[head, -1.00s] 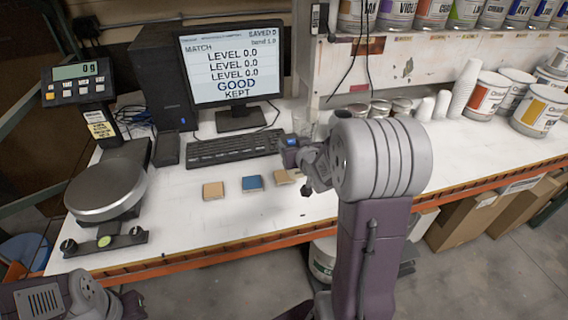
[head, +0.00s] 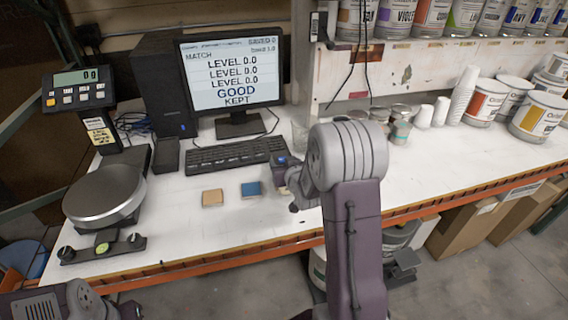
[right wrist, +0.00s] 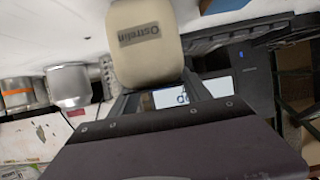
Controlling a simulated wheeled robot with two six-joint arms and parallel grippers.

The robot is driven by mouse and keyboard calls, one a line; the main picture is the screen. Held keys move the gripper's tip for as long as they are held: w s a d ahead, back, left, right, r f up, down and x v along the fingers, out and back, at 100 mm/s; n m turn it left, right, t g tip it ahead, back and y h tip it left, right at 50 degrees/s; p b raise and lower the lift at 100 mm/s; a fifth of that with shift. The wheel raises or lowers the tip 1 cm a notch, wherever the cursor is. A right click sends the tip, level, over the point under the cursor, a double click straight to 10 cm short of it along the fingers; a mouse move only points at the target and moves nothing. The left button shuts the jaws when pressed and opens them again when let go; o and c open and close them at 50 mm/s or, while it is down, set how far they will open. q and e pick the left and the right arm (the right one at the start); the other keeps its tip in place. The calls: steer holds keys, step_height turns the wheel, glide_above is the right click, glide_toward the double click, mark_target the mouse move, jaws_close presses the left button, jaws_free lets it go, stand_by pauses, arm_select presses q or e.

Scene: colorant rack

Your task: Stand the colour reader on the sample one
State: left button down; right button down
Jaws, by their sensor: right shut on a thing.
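The colour reader is a beige, rounded block with a dark label in the right wrist view (right wrist: 146,45); in the head view its small blue part (head: 283,160) shows beside my right arm. My right gripper (head: 290,176) is shut on it, and its fingers also show in the right wrist view (right wrist: 163,92). It is over the bench by the keyboard, right of the blue sample (head: 251,188). A tan sample (head: 212,198) lies further left. Another sample is mostly hidden behind the gripper. I cannot tell whether the reader touches anything. Only part of my left arm shows, at the lower left.
A keyboard (head: 236,155) and a monitor (head: 232,75) reading GOOD KEPT stand behind the samples. A scale (head: 105,194) is at left. Small tins (head: 400,132), cups (head: 463,95) and paint cans (head: 540,116) stand at right. The bench front between scale and arm is clear.

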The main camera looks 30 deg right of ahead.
steer(key=shift+c, duration=2.4)
jaws_free()
steer(key=shift+r+p, duration=0.3)
steer(key=shift+p, duration=0.1)
steer(key=v, duration=0.5)
steer(key=shift+s+f+b, duration=0.1)
steer(key=shift+b, duration=0.2)
steer(key=b+v, duration=0.6)
steer(key=shift+s, duration=0.4)
steer(key=shift+a, duration=0.1)
